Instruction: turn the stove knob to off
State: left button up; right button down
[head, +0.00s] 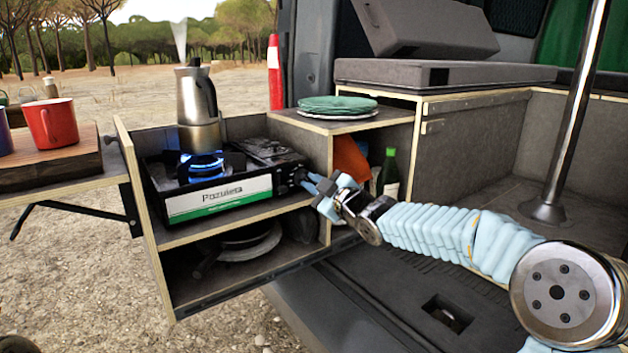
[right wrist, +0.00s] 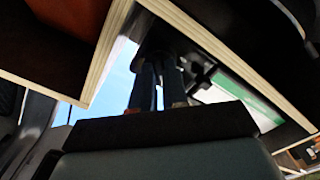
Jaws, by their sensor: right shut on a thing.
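The camping stove (head: 225,185) sits in the pull-out drawer, with a blue flame (head: 201,167) burning under a steaming moka pot (head: 198,105). The stove knob (head: 300,176) is at the right end of its front panel. My right gripper (head: 309,181) reaches in from the right and is shut on the knob. In the right wrist view the two fingers (right wrist: 157,88) point at the dark knob (right wrist: 160,50), which they partly hide. The knob's angle cannot be read. My left gripper is not in view.
Green plates (head: 337,105) lie on the shelf right of the stove, above a green bottle (head: 389,172). A red mug (head: 52,122) stands on a wooden board (head: 50,162) at the left. The drawer's wooden edges (right wrist: 190,35) run close around my right fingers.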

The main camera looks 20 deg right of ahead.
jog(key=m+p, duration=0.2)
jog(key=m, duration=0.3)
jog(key=shift+f+m+p, duration=0.1)
jog(key=shift+m+p, duration=0.4)
jog(key=shift+m, duration=1.2)
jog(key=c, duration=1.1)
grip_release()
jog(key=shift+c, duration=0.2)
jog(key=v, duration=1.3)
jog(key=shift+s, duration=0.4)
jog(key=shift+d, duration=0.1)
